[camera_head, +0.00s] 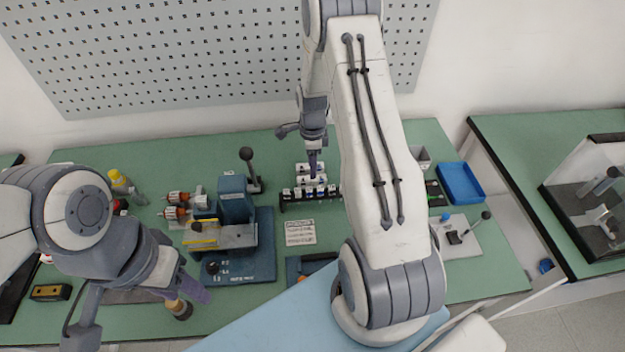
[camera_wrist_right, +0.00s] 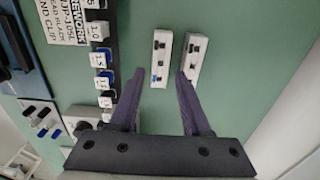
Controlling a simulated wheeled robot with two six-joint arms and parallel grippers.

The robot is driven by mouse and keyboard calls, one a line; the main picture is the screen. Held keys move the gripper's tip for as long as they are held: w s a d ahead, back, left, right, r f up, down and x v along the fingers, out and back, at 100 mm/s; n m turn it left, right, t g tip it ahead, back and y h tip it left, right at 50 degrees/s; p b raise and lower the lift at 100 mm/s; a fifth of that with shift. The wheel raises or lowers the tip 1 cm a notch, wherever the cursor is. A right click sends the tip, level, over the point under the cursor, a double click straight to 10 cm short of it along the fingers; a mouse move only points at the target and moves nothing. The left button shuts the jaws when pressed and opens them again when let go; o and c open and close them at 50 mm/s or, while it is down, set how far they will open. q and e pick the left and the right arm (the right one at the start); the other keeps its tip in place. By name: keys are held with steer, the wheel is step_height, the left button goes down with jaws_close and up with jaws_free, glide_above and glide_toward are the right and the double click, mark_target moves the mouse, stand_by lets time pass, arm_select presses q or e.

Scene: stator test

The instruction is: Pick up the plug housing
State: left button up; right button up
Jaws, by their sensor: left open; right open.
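Two small white blocks with dark contacts lie side by side on the green bench in the right wrist view; they look like plug housings, the left one (camera_wrist_right: 161,50) and the right one (camera_wrist_right: 195,50). My right gripper (camera_wrist_right: 160,74) is open and empty. In that view the left block appears between its fingertips, and the right block is by the right fingertip. Whether the fingers touch either block cannot be told. In the head view my right gripper (camera_head: 313,164) points down over these blocks. My left gripper (camera_head: 192,290) is open over the front left of the bench.
A dark rack with labelled white pieces (camera_wrist_right: 100,58) stands left of the blocks. A blue press fixture (camera_head: 237,205) and red-orange motor parts (camera_head: 177,204) sit left on the bench. A blue tray (camera_head: 460,183) is at right. Green surface (camera_wrist_right: 240,75) right of the blocks is clear.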

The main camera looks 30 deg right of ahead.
mark_target(312, 181)
steer(key=shift+f, duration=0.65)
step_height(312, 181, down, 4)
steer(key=shift+f+p, duration=0.1)
steer(key=shift+p, duration=1)
steer(key=shift+f, duration=0.45)
jaws_close()
